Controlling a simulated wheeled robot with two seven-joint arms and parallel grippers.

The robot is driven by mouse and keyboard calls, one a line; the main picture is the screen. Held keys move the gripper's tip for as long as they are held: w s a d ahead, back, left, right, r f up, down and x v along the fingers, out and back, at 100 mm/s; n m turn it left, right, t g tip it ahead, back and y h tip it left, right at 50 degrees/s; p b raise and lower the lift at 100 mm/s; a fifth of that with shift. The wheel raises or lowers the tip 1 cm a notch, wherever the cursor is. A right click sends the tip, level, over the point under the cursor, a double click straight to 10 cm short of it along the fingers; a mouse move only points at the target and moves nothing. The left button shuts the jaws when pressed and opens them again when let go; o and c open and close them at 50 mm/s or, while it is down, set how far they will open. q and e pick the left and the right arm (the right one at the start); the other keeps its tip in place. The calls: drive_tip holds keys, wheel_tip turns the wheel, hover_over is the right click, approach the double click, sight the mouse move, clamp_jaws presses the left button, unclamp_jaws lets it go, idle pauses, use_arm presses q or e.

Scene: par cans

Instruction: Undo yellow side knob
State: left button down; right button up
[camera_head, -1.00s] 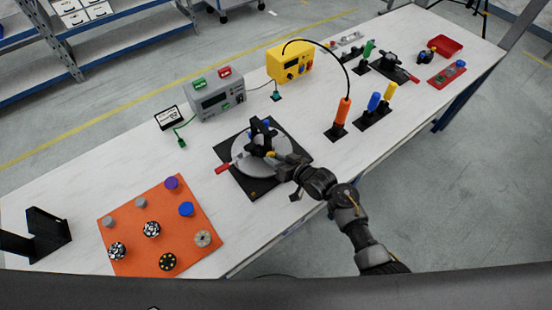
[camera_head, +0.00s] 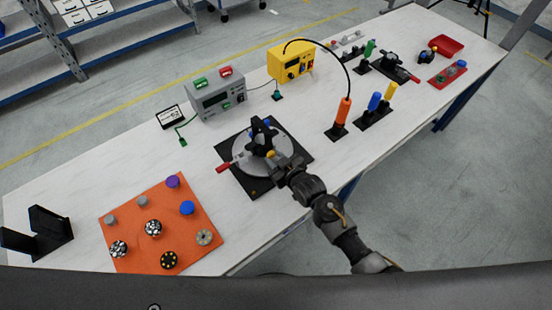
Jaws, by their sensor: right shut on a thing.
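The par can fixture (camera_head: 250,166) is a round grey disc on a black square base, with a black upright bracket (camera_head: 262,132) on it. A yellow side knob (camera_head: 270,154) shows small on the right side of the bracket. A blue part and a red-ended handle (camera_head: 224,167) also belong to the fixture. My right gripper (camera_head: 275,158) comes in from the lower right and is shut at the yellow knob, its fingers partly hiding it. My left gripper is not in view.
An orange board (camera_head: 205,212) with several knobs lies at the left front. A grey power box (camera_head: 217,96) and a yellow box (camera_head: 292,65) stand behind. An orange-handled tool (camera_head: 344,110) and blue and yellow handles stand to the right.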

idle(0.4)
drive_tip(key=o, duration=0.7)
drive_tip(key=b+v, duration=0.1)
drive_tip(key=v, duration=0.9)
drive_tip(key=shift+s+d+r+b, duration=0.15)
drive_tip(key=shift+s+r+b, duration=0.05)
drive_tip(key=shift+s+b, duration=0.1)
